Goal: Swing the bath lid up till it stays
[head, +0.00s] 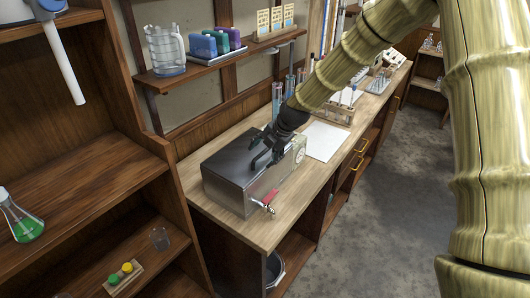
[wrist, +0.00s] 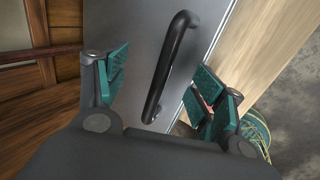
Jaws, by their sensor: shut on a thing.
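The bath is a steel box (head: 230,185) on the wooden bench, with its lid (head: 232,152) lying flat and down on top. In the wrist view a black bar handle (wrist: 172,70) rises from the grey lid (wrist: 135,75). My gripper (head: 262,158) is over the lid's right part, at the handle. In the head view the handle is mostly hidden by my gripper.
A red-handled tap (head: 268,201) sticks out of the bath's front. A white sheet (head: 324,141), blue tubes (head: 277,98) and a rack (head: 340,112) are on the bench behind and right. A shelf with a jug (head: 165,50) hangs above. The grey floor at right is open.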

